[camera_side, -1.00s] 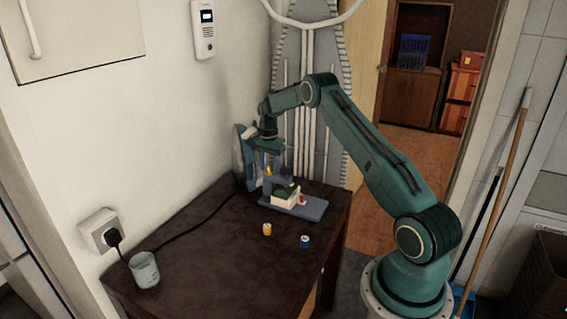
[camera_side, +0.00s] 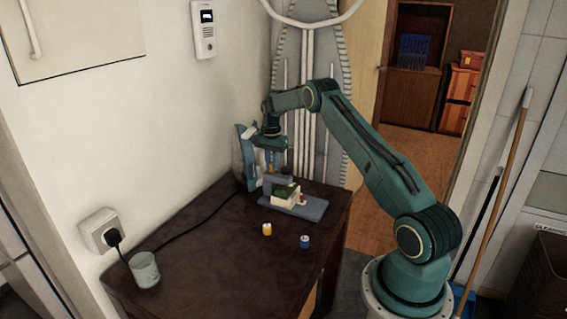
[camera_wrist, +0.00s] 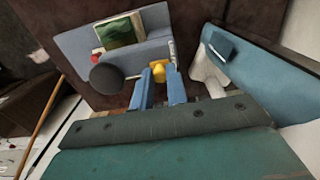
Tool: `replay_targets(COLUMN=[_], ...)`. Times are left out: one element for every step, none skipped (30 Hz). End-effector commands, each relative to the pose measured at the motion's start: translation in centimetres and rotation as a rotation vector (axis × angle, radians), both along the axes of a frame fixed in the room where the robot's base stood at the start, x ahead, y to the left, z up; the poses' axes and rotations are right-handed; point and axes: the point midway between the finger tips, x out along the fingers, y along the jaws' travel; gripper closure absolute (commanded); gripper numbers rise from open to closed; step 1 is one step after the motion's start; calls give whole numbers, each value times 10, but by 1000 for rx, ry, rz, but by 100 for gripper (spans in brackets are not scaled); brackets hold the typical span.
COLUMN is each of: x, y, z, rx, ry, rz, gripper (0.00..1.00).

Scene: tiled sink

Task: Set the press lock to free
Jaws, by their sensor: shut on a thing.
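The press (camera_side: 310,208) is a blue-grey device with a flat base near the back of the dark table. A green-and-white block (camera_side: 284,196) sits on its base, and this block also shows in the wrist view (camera_wrist: 120,34). A small red part (camera_side: 302,199) is beside the block. My gripper (camera_wrist: 158,76) points down over the press. Its two blue fingers are shut on a small yellow piece (camera_wrist: 158,69), which looks like the press lock. The lock's exact setting cannot be told. In the side view the gripper (camera_side: 270,168) largely hides the yellow piece.
A yellow spool (camera_side: 267,229) and a blue one (camera_side: 305,242) stand in front of the press. A glass (camera_side: 145,270) and a black cable (camera_side: 185,228) are at the left. The front middle is clear.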

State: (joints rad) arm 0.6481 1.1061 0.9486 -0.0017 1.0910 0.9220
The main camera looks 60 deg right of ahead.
Motion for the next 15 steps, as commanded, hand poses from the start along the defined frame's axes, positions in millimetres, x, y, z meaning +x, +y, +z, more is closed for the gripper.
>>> replay_targets(x=[0,0,0,0,0,0,0,0,0,0,0,0,0,0,0], y=[-4,-4,-5,-5,-5,-5,-6,-6,-6,-6,-6,-6,-6,-6,-5], z=[1,1,1,1,1,1,1,1,1,1,1,1,1,1,1], rx=[-4,-5,-5,-6,-6,-7,-7,-8,-8,-9,-8,-8,-7,-7,-7], ry=[-5,-5,-5,-5,-6,-6,-7,-7,-8,-8,-8,-7,-7,-6,-6], rz=[-3,-3,-3,-4,-4,-5,-5,-6,-7,-7,-7,-7,-7,-6,-5], gripper=[100,100,100,100,100,100,100,100,100,81,75,67,63,63,63])
